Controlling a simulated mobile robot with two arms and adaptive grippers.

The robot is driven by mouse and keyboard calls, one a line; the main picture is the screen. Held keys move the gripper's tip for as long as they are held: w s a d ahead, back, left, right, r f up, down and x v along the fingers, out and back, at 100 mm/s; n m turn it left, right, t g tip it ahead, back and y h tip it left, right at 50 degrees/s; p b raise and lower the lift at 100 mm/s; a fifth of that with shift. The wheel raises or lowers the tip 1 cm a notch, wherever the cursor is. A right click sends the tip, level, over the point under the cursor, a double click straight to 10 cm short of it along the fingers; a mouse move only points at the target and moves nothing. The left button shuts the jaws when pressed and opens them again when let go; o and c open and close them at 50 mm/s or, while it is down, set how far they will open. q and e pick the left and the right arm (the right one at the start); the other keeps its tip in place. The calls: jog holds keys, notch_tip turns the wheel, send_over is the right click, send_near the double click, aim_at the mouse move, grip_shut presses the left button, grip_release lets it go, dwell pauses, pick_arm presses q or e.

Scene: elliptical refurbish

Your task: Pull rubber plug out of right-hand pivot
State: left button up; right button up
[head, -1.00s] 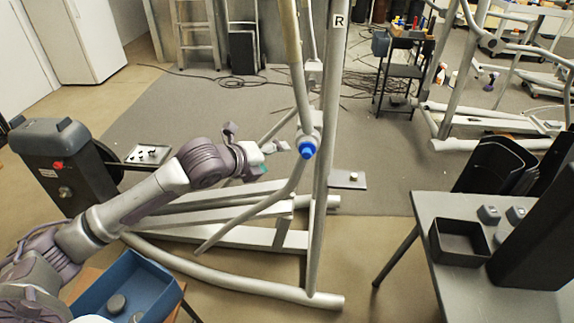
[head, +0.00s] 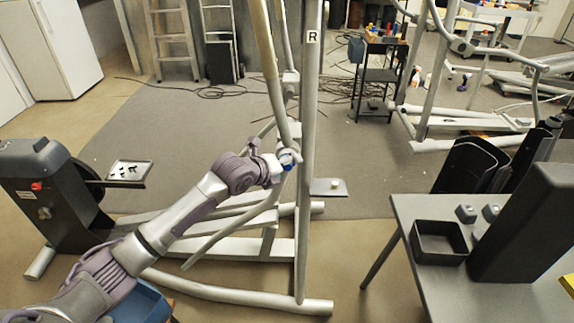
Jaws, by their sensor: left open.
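The blue rubber plug (head: 287,160) sits at the pivot on the upright frame post (head: 308,120) marked "R" in the head view. My left gripper (head: 285,162) is at the plug, with its fingers around or just in front of it. It is open, and its fingers partly hide the plug. I cannot tell whether the fingers touch it. My right gripper is not in view.
A grey table (head: 410,210) at the right holds a black open box (head: 440,240) and small grey parts. A blue bin (head: 140,303) is at the lower left, partly behind my arm. A small tray (head: 128,172) lies by the dark flywheel housing (head: 45,185).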

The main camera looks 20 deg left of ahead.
pick_arm(q)
jog(key=shift+w+d+f, duration=0.2)
jog(key=shift+w, duration=0.2)
grip_shut()
dwell(0.5)
